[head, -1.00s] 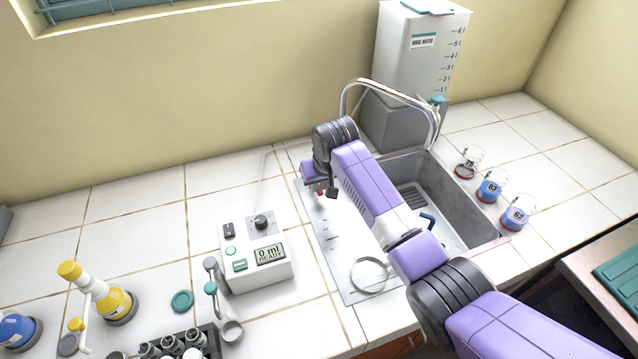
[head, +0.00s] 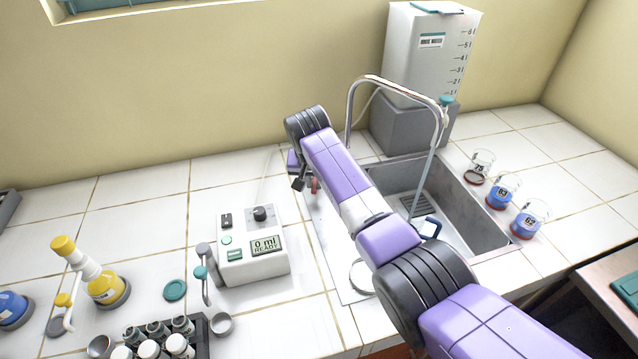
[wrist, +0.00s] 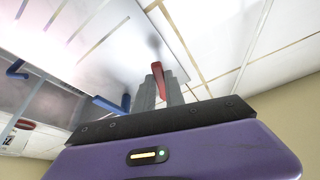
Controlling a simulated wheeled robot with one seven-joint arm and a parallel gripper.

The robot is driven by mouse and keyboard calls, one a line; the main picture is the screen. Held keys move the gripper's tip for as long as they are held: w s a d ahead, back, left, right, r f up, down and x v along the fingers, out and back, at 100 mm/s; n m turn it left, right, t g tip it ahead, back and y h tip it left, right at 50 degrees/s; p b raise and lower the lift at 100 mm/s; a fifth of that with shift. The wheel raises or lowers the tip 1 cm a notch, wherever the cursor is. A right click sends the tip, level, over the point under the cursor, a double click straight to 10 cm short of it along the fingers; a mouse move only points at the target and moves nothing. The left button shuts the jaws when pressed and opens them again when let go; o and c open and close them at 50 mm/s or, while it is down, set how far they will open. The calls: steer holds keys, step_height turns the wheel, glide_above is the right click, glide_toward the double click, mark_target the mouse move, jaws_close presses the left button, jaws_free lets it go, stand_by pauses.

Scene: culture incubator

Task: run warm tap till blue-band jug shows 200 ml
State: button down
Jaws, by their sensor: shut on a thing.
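The red tap lever (wrist: 163,78) is between the fingers of my gripper (wrist: 168,88) in the wrist view, and my gripper is shut on it. In the head view the red lever (head: 315,186) shows beside my gripper (head: 302,182), left of the sink. The tap spout (head: 440,118) arches over the sink. A thin stream (head: 424,180) falls from it. A blue handle (head: 431,228) shows in the sink, probably the jug's; my arm hides much around it, and no level is readable. A blue lever (wrist: 112,104) lies left of the red one in the wrist view.
Several labelled beakers (head: 503,190) stand right of the sink (head: 480,215). A white water tank (head: 430,55) stands behind it.

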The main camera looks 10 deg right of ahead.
steer(key=c, duration=1.4)
jaws_free()
steer(key=shift+r, duration=0.1)
steer(key=d+v, duration=0.1)
steer(key=v, duration=0.6)
steer(key=shift+a+r, duration=0.3)
steer(key=shift+a, duration=0.25)
steer(key=shift+s, duration=0.1)
